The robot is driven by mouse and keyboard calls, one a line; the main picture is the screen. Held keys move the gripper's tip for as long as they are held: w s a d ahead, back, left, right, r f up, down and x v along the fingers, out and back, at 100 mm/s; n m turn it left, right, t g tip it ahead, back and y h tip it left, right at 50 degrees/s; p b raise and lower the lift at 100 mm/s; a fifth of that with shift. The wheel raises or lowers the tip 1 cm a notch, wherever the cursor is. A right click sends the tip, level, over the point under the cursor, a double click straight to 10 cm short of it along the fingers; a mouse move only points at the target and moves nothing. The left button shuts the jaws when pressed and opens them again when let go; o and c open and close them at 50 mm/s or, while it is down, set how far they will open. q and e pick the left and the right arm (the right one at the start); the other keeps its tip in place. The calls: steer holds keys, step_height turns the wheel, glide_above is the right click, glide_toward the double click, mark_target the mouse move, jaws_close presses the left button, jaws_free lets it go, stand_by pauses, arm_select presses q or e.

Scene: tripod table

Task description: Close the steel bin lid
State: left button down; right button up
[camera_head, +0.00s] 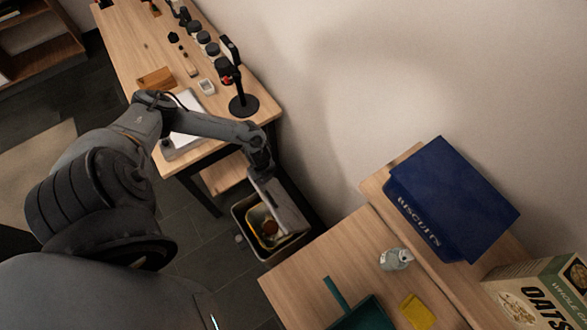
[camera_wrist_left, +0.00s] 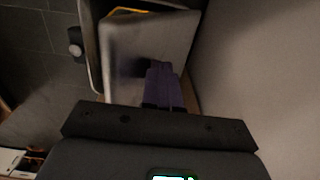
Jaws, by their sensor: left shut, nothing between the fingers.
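The steel bin (camera_head: 249,248) stands on the floor between the two wooden surfaces. Its lid (camera_head: 281,203) is raised and tilted at the wall side, so the yellow-rimmed inside with some contents shows. In the left wrist view the grey lid panel (camera_wrist_left: 165,38) lies just beyond my fingers. My left gripper (camera_head: 262,172) is at the lid's far upper end, shut and empty; it also shows in the wrist view (camera_wrist_left: 160,85). I cannot tell whether the fingertips touch the lid. My right gripper is not in view.
A wooden desk (camera_head: 130,50) with a black stand (camera_head: 242,103) is behind the bin. In front is a counter (camera_head: 310,265) with a blue biscuits box (camera_head: 450,200), an oats box (camera_head: 545,295) and a green dustpan (camera_head: 362,315). The wall is close on the right.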

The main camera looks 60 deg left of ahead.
arm_select(q)
steer(key=shift+s+f, duration=0.1)
steer(key=shift+s, duration=0.45)
steer(key=shift+s+f, duration=0.1)
steer(key=shift+s, duration=0.05)
steer(key=shift+s+d+f, duration=0.1)
steer(key=shift+s+f, duration=0.25)
steer(key=shift+s, duration=0.3)
steer(key=shift+s+d+f, duration=0.1)
steer(key=shift+s+f, duration=0.2)
steer(key=shift+s, duration=0.35)
steer(key=shift+s+f, duration=0.35)
steer(key=shift+s, duration=0.25)
steer(key=shift+s+f, duration=0.15)
steer(key=shift+s, duration=0.05)
